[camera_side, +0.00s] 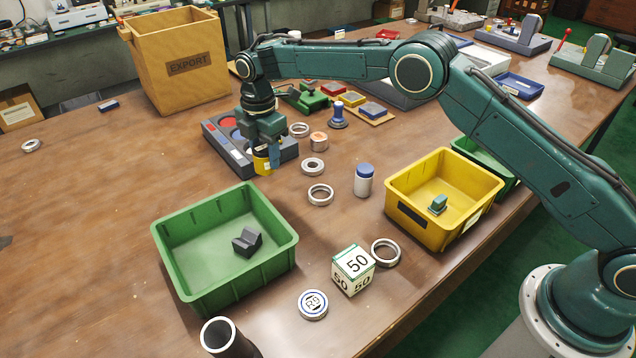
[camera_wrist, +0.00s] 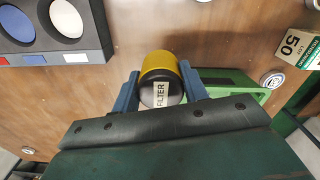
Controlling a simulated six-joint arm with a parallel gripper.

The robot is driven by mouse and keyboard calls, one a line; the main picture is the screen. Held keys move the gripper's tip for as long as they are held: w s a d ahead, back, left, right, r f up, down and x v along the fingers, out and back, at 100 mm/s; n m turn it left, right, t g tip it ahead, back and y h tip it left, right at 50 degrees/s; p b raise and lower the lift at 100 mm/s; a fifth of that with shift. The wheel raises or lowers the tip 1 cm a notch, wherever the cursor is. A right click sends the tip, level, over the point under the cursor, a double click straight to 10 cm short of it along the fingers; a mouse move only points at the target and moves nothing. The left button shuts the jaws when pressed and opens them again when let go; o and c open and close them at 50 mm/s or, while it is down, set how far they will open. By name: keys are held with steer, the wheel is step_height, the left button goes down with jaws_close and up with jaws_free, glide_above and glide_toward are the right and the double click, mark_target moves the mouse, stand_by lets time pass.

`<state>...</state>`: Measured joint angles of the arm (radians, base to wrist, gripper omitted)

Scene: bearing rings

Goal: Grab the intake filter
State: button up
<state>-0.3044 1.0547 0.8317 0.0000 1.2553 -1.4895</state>
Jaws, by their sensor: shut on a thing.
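The intake filter is a yellow cylinder with a black end and a white label reading FILTER. In the wrist view the filter (camera_wrist: 161,66) sits between the two blue fingers of my gripper (camera_wrist: 160,90), which are shut on its sides. In the side view the filter (camera_side: 262,164) shows below my gripper (camera_side: 268,153), at the front edge of the grey tray, partly hidden by a finger. I cannot tell whether it touches the table.
The grey tray (camera_side: 222,152) with round coloured pads is beside the filter. A green bin (camera_side: 170,262) stands in front, a yellow bin (camera_side: 412,222) to the right. The left table is mostly clear.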

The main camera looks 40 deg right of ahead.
mark_target(264, 146)
step_height(264, 146, up, 10)
steer(key=shift+r, duration=0.15)
stand_by(0.7)
